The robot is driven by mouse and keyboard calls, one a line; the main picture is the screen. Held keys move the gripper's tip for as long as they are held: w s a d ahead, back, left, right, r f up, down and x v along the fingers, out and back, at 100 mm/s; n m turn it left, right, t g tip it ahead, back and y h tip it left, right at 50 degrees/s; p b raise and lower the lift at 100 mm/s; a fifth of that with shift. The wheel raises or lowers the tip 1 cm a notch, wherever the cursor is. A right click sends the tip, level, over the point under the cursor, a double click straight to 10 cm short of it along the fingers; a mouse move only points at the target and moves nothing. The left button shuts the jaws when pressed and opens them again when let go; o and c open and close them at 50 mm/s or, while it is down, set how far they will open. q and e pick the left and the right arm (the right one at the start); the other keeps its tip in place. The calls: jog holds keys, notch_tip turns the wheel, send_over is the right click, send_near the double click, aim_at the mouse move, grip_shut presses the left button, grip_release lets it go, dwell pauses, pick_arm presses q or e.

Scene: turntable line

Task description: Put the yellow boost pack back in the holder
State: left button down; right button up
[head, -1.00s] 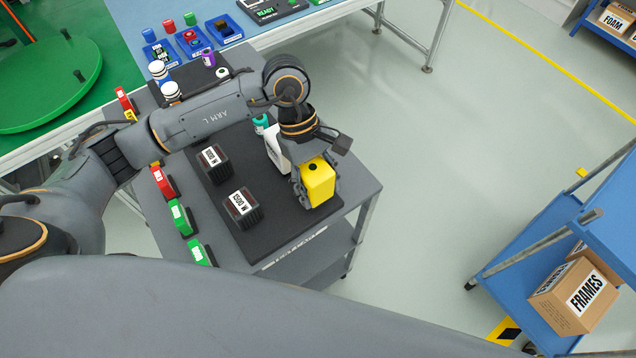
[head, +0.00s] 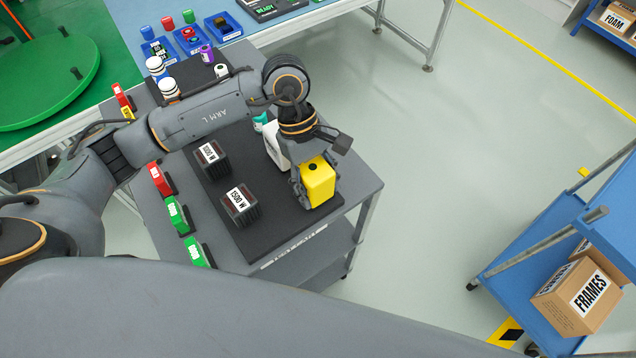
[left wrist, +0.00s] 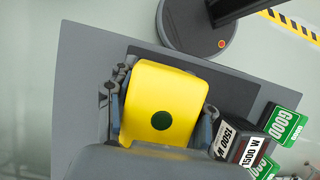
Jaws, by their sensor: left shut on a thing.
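The yellow boost pack (head: 318,182) is a yellow block with a dark round spot on top. My left gripper (head: 314,186) is shut on it, with a finger on either side, over the right part of the black mat (head: 285,235) on the grey cart. In the left wrist view the pack (left wrist: 165,95) sits between the fingers (left wrist: 162,110), its dark green spot facing the camera. Whether its underside touches the mat is hidden. I cannot make out an empty holder for it. My right gripper is not in view.
Two dark 1500 W blocks (head: 240,204) stand on the mat left of the pack. A white item (head: 275,147) stands just behind it, partly hidden by my arm. Red and green labelled blocks (head: 177,215) line the cart's left edge. Open floor lies to the right.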

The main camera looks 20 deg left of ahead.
pick_arm(q)
jog(key=shift+f, duration=0.1)
jog(key=shift+c, duration=2.2)
grip_release()
